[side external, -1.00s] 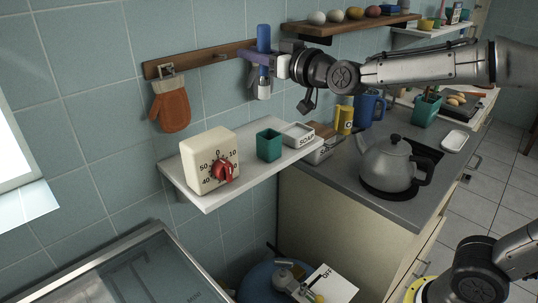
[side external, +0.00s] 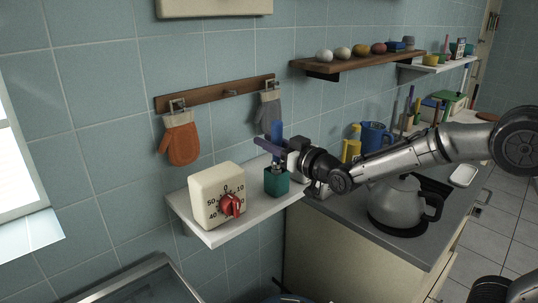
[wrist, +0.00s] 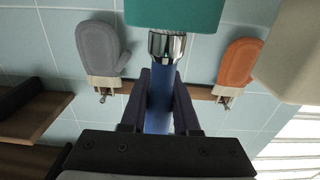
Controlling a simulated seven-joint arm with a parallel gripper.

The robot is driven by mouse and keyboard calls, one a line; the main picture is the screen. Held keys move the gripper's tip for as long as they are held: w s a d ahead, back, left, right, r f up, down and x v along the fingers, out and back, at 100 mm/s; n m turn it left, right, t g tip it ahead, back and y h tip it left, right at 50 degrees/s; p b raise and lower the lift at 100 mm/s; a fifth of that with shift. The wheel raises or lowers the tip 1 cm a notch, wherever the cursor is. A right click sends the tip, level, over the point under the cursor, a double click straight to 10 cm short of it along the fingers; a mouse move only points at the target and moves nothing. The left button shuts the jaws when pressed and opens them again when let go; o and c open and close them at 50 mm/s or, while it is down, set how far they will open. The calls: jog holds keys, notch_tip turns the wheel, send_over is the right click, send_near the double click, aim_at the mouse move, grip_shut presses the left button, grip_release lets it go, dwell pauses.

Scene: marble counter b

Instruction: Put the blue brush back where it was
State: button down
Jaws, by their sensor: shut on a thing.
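The blue brush (side external: 277,129) is upright in my gripper (side external: 279,147), which is shut on its handle. The blue handle also fills the space between my fingers in the wrist view (wrist: 159,108), with a silver ferrule (wrist: 166,47) beyond them. The teal cup (side external: 277,183) stands on the white shelf, right of the timer. My gripper is just above the cup, and the brush's lower part is at its mouth. In the wrist view the teal cup (wrist: 175,14) covers the brush's end, so the bristles are hidden; the end appears to be inside the cup.
The cream timer (side external: 218,195) stands close left of the cup on the white shelf (side external: 215,237). An orange mitt (side external: 181,142) and a grey mitt (side external: 268,112) hang from the wall rack (side external: 205,96). A kettle (side external: 396,203) stands on the counter at right.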

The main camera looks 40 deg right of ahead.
jog(key=shift+f, duration=1.5)
jog(key=shift+f, duration=0.15)
jog(key=c, duration=0.7)
grip_release()
jog(key=shift+f, duration=0.1)
jog(key=shift+o, duration=0.2)
